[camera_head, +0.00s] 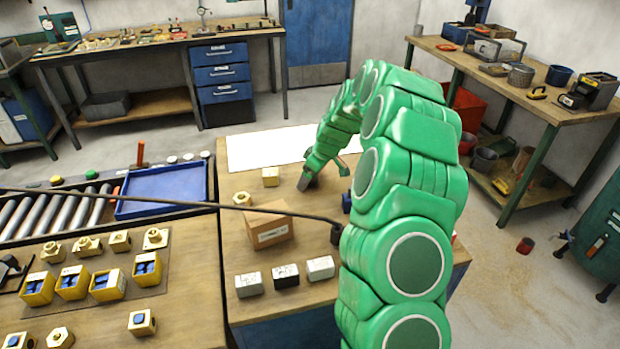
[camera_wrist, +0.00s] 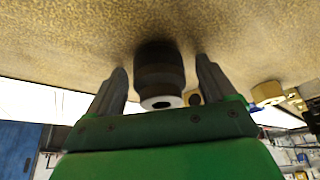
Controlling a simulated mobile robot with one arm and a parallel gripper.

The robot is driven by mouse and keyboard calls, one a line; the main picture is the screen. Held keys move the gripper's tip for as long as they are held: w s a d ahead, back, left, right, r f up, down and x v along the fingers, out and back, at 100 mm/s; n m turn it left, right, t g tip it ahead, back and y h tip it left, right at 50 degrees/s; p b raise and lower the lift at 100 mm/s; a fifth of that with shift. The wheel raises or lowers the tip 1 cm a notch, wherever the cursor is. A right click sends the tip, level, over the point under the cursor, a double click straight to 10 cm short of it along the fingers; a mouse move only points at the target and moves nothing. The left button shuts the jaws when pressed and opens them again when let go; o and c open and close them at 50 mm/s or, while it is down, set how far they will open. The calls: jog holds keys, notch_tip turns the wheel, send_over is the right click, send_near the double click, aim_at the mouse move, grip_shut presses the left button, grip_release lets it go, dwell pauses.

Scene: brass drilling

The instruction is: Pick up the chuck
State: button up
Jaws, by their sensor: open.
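The chuck (camera_wrist: 160,76) is a dark, stepped cylinder with a pale ring and a hole at its near end. In the wrist view it stands between the two grey fingers of my gripper (camera_wrist: 161,82), with a gap on each side. My gripper is open and no finger visibly touches the chuck. In the head view my gripper (camera_head: 305,183) is low over the middle wooden table, and I cannot make out the chuck there.
A brass block (camera_head: 270,176) and a cardboard box (camera_head: 268,228) are left of my gripper. A thin dark rod (camera_head: 200,201) crosses above the table. Several pale blocks (camera_head: 285,276) line the front. A blue tray (camera_head: 163,188) lies further left. A white sheet (camera_head: 265,148) covers the back.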

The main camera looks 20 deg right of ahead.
grip_shut()
dwell(0.5)
